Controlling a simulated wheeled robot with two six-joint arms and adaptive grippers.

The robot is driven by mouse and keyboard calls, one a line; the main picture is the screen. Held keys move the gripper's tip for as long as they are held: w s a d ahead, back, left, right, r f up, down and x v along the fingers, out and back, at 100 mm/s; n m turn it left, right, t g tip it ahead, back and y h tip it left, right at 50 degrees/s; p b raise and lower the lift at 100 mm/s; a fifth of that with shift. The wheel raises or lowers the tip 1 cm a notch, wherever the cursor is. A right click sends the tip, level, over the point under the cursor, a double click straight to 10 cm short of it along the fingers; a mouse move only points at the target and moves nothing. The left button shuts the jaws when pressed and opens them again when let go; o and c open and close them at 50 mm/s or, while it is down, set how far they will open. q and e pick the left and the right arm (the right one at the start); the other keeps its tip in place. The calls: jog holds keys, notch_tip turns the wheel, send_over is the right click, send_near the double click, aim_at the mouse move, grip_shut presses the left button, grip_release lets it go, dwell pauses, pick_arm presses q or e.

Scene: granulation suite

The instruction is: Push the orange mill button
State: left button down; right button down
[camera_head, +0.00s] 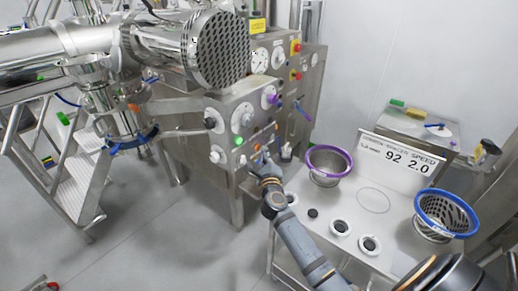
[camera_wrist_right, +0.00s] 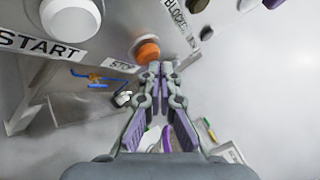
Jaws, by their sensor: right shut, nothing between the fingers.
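The orange button (camera_wrist_right: 148,51) sits on a grey panel in the right wrist view, beside a label reading STOP. It also shows small in the head view (camera_head: 258,147), on the lower front of the steel control cabinet (camera_head: 228,112). My right gripper (camera_wrist_right: 155,67) is shut and empty, with its fingertips just below the orange button. I cannot tell whether they touch it. In the head view my right gripper (camera_head: 261,163) is in front of the cabinet's lower right. My left gripper is not in view.
A white button (camera_wrist_right: 70,20) labelled START is left of the orange one. A steel table (camera_head: 335,205) holds a purple-rimmed sieve (camera_head: 329,161), a blue-rimmed basket (camera_head: 447,214) and a sign reading 92 2.0 (camera_head: 404,158). A large steel mill pipe (camera_head: 190,50) hangs upper left.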

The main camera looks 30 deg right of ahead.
jog(key=shift+w+a, duration=0.15)
jog(key=shift+w, duration=0.3)
dwell(0.6)
jog(key=shift+s, duration=0.1)
jog(key=shift+s+d+p, duration=0.3)
jog(key=shift+s+p, duration=0.05)
jog(key=shift+s, duration=0.45)
jog(key=shift+s+d+p, duration=0.2)
jog(key=shift+s+d, duration=0.15)
jog(key=shift+s, duration=0.4)
jog(key=shift+s+d+p, duration=0.2)
jog(key=shift+s+d, duration=0.1)
jog(key=shift+s, duration=0.5)
jog(key=shift+s+d+p, duration=0.2)
jog(key=shift+s+d, duration=0.15)
jog(key=shift+s, duration=0.4)
